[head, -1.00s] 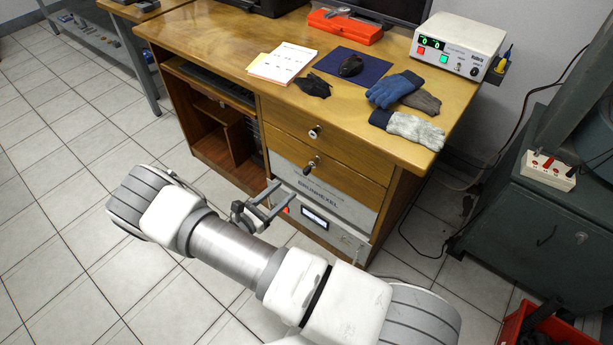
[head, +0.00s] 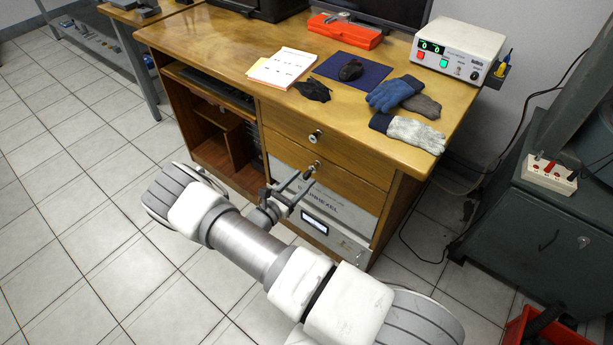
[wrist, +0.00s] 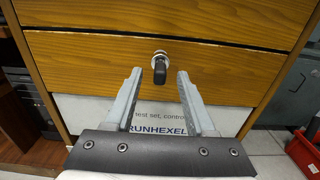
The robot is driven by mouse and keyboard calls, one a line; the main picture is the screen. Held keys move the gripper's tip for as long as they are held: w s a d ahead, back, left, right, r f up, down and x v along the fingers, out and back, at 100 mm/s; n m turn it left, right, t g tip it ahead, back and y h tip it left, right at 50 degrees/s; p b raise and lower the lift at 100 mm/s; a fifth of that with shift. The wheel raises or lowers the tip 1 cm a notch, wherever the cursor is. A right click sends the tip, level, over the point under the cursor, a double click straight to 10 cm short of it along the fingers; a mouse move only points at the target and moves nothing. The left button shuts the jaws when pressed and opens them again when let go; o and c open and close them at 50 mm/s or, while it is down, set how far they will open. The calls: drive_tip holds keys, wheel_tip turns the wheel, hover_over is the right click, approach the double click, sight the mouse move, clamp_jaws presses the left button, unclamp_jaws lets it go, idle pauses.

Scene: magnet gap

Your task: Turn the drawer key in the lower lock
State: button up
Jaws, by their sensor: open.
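The lower lock (wrist: 159,55) is a silver cylinder in the lower wooden drawer front (wrist: 90,70); it also shows in the head view (head: 317,164). The drawer key (wrist: 159,74) has a black head and sticks out of this lock, hanging downward. My gripper (head: 306,178) is open in front of the lower drawer. In the wrist view its two grey fingers (wrist: 159,78) stand either side of the key head, with a gap on each side. I cannot tell how far the fingertips reach along the key.
An upper drawer with its own lock (head: 315,136) is above. A grey test set (head: 335,212) is below the drawers. Gloves (head: 408,130), a mouse on a blue mat (head: 376,72) and a power supply (head: 457,48) are on the desk (head: 220,45).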

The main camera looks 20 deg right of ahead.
drive_tip(key=shift+w+d, duration=0.15)
drive_tip(key=shift+d, duration=0.05)
drive_tip(key=shift+c, duration=0.2)
clamp_jaws()
idle(0.4)
